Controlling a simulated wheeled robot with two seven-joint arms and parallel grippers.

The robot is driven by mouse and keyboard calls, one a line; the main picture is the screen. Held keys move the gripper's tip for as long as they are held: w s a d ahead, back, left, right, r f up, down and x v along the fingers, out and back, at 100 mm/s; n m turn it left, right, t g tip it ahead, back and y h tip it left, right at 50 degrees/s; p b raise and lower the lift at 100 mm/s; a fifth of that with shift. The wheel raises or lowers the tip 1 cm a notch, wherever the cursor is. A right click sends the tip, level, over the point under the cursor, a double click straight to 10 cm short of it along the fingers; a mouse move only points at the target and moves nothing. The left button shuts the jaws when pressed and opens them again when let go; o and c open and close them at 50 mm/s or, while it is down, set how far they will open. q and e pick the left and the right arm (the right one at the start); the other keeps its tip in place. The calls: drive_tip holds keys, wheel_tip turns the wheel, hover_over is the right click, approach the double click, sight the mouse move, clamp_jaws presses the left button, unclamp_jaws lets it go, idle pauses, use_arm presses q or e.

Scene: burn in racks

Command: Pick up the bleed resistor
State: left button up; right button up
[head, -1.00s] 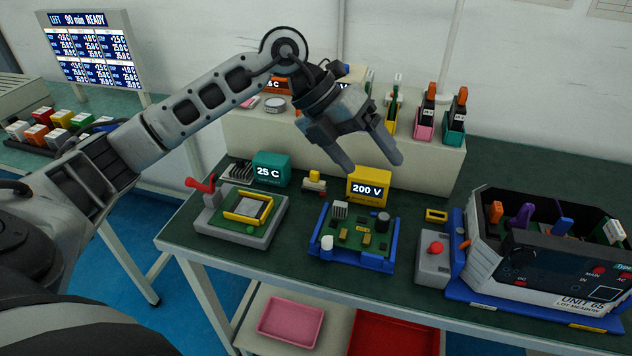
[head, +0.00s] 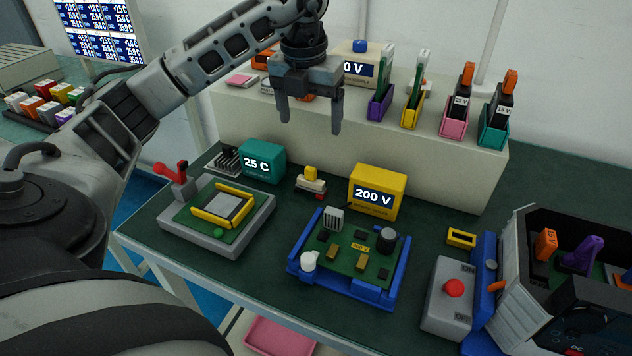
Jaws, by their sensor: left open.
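A small cream block with a yellow grip on top (head: 311,180), which I take to be the bleed resistor, stands upright on the green bench between the teal 25 C box and the yellow 200 V box. A small red part shows at its base. My left gripper (head: 310,122) is open and empty, its two fingers pointing down. In the picture it hangs straight above the block, clear of it and in front of the raised cream shelf. My right gripper is not in view.
The teal 25 C box (head: 262,162) and yellow 200 V box (head: 377,191) flank the block. In front are a grey socket fixture (head: 210,245) with a red lever and a circuit board in a blue tray (head: 293,267). Coloured card holders stand on the shelf (head: 470,160).

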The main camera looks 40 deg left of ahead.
sight(310, 168)
use_arm(q)
drive_tip(key=f, duration=0.8)
drive_tip(key=shift+w+a+f, duration=0.15)
drive_tip(key=shift+w+f, duration=0.25)
drive_tip(key=shift+s+f, duration=0.1)
drive_tip(key=shift+f, duration=2.6)
drive_tip(key=c, duration=1.1)
